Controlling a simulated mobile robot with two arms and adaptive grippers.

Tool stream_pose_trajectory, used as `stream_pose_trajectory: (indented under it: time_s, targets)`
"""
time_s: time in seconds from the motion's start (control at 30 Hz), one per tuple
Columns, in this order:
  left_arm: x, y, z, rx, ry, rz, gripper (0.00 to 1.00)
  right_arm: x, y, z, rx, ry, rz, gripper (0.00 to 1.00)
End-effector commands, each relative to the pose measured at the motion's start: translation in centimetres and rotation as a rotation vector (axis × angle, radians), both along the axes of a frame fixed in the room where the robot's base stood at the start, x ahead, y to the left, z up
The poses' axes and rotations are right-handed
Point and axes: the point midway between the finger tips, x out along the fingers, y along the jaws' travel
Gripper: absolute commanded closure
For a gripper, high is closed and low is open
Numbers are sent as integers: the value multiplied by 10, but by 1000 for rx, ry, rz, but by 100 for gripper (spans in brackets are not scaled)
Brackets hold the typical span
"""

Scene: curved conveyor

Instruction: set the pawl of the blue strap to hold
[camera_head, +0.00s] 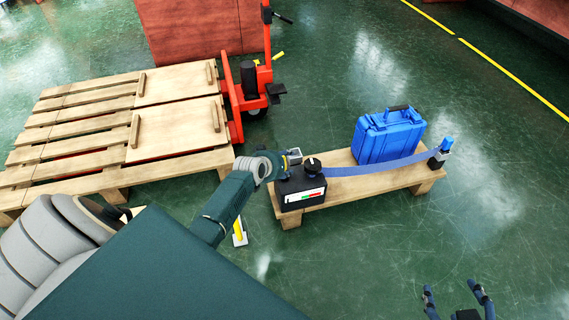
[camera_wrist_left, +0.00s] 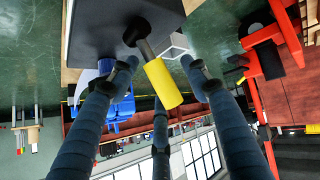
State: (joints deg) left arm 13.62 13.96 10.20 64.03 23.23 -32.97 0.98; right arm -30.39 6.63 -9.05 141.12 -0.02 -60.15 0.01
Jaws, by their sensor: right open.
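A black ratchet box (camera_head: 300,192) with a dark knob (camera_head: 312,166) and a white, green and red indicator strip stands on the left end of a low wooden bench (camera_head: 345,159). The blue strap (camera_head: 380,167) runs from it to a post (camera_head: 439,155) at the right end. My left gripper (camera_head: 284,167) is at the box's left side. In the left wrist view, a yellow-handled lever (camera_wrist_left: 163,83) on a black shaft lies between its spread fingers (camera_wrist_left: 160,66), with gaps visible at the sides. My right gripper (camera_head: 458,296) is open and empty at the lower right, away from the bench.
A blue case (camera_head: 388,136) stands on the bench behind the strap. A wooden pallet (camera_head: 90,130) and a red pallet truck (camera_head: 262,90) are at the left and back. Green floor is free in front and to the right.

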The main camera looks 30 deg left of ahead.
Motion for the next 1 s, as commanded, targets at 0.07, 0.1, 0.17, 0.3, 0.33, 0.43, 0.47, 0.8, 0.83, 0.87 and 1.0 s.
stream_pose_trajectory:
  time_s: [0.07,0.1,0.17,0.3,0.33,0.43,0.47,0.8,0.83,0.87,1.0]
  targets:
    - [0,-1,-1,-2,1,0,53,0,0,0,0,-1,0,33]
    - [-1,-1,-1,-2,1,0,53,0,0,0,0,-1,0,33]
    - [-1,-1,-1,-2,1,0,53,0,0,0,1,0,1,33]
    - [-5,-2,2,-3,1,-1,53,0,1,0,1,0,2,33]
    - [-6,-2,3,-3,2,-1,53,0,1,0,1,0,2,33]
    - [-15,-3,11,-3,1,-1,53,0,1,0,1,0,1,33]
    - [-19,-3,13,-2,2,-2,53,0,0,0,1,0,1,33]
    - [-64,-8,55,0,1,-2,53,0,0,0,1,0,1,33]
    - [-67,-8,58,0,1,-2,53,0,0,0,1,0,1,33]
    - [-71,-9,62,0,1,-2,53,0,0,0,1,0,1,33]
    - [-83,-9,73,0,1,0,53,0,0,0,1,0,1,33]
